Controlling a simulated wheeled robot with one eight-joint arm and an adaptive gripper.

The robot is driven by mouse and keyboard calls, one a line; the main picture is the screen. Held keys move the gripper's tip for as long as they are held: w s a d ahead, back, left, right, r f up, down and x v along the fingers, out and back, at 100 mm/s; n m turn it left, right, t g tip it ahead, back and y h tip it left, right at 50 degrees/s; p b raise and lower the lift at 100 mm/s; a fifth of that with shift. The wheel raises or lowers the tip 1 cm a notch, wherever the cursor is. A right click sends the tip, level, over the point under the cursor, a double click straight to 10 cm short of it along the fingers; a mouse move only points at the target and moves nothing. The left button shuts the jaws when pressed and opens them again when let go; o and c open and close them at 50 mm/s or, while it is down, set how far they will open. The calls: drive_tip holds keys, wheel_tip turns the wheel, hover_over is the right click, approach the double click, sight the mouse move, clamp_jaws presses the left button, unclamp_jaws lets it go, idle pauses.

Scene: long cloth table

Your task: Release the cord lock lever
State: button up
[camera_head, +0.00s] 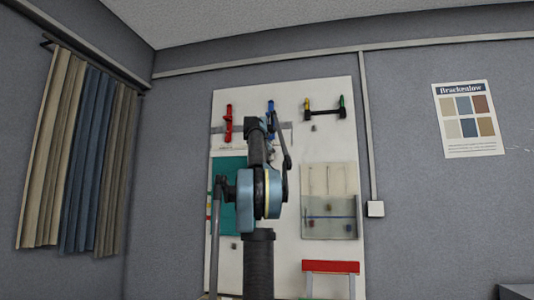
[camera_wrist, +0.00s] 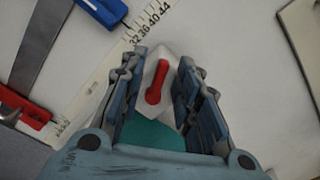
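A small red lever (camera_wrist: 157,82) on a pale pointed base (camera_wrist: 160,58) shows in the wrist view, mounted on the white board. My gripper (camera_wrist: 162,66) is open, with one blue-grey finger on each side of the lever. Gaps show between the lever and both fingers, so it does not look gripped. How far the fingertips are from the board is hard to tell. In the head view my arm stands in front of the board and hides the lever and the gripper.
The white wall board (camera_head: 285,130) carries a teal panel (camera_head: 229,175), red (camera_head: 228,122) and blue clamps (camera_head: 271,106), a rack with coloured handles (camera_head: 323,112) and a clear-fronted box (camera_head: 328,225). A ruler strip (camera_wrist: 92,92) lies beside my left finger. A red stool (camera_head: 331,267) stands below.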

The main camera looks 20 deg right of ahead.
drive_tip(key=shift+c, duration=0.6)
clamp_jaws()
drive_tip(key=shift+s+d+f+m, duration=0.1)
drive_tip(key=shift+f+m, duration=0.05)
drive_tip(key=shift+m, duration=0.45)
drive_tip(key=shift+s+f+m, duration=0.1)
drive_tip(key=shift+f+m, duration=0.05)
drive_tip(key=shift+m, duration=0.45)
drive_tip(key=shift+o, duration=0.6)
unclamp_jaws()
drive_tip(key=shift+w, duration=0.1)
